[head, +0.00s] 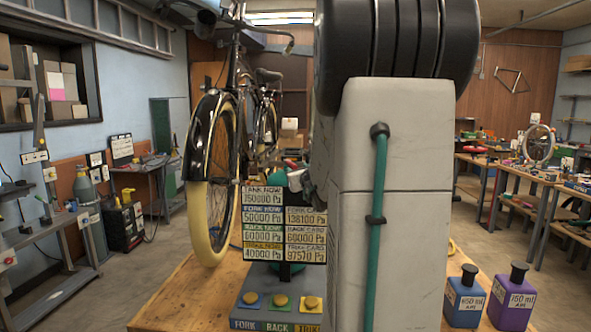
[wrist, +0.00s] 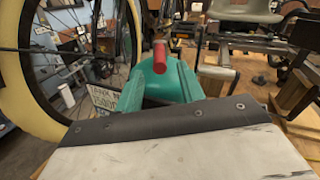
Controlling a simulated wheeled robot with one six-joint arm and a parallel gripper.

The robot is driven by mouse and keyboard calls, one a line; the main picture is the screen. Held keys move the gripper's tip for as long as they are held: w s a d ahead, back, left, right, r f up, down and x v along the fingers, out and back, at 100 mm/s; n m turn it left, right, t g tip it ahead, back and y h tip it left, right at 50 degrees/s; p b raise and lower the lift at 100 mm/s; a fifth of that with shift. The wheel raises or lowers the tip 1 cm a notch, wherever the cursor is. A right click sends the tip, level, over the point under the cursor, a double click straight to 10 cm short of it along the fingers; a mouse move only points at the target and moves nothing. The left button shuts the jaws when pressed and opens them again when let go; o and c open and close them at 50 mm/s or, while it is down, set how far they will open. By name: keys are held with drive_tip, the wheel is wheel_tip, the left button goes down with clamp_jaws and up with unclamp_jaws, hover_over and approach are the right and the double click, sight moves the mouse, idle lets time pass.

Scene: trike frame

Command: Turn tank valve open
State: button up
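The red valve handle (head: 292,163) shows above the pressure board in the head view, at the top of the teal tank (head: 280,179). In the wrist view the red handle (wrist: 160,55) stands near the middle, above a teal shape (wrist: 165,85) that fills the space beyond my gripper's dark front edge. My gripper is close to the handle, but I cannot tell whether it touches it.
The pressure board (head: 284,225) reads TANK NOW 150000 Pa. A button box (head: 278,303) with several yellow buttons sits before it on the wooden bench (head: 180,300). A bicycle wheel (head: 212,180) stands close on the left. Blue (head: 464,297) and purple (head: 511,300) bottles stand at right.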

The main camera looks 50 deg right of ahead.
drive_tip(key=shift+s+a, duration=0.2)
drive_tip(key=shift+s+d, duration=0.1)
drive_tip(key=c, duration=0.6)
drive_tip(key=s+d+n, duration=0.1)
drive_tip(key=n, duration=0.3)
drive_tip(key=s+d+r+n+t+y, duration=0.1)
drive_tip(key=s+n, duration=0.1)
drive_tip(key=n, duration=0.1)
drive_tip(key=s+d+r+n+y, duration=0.1)
drive_tip(key=s+n, duration=0.1)
drive_tip(key=n, duration=0.2)
drive_tip(key=shift+s+d+n+t, duration=0.15)
drive_tip(key=shift+n+t, duration=0.15)
clamp_jaws()
drive_tip(key=s+n+y, duration=0.2)
drive_tip(key=s+n, duration=0.2)
drive_tip(key=n, duration=0.5)
drive_tip(key=w+d+f, duration=0.1)
drive_tip(key=w, duration=1)
drive_tip(key=shift+d+f, duration=0.3)
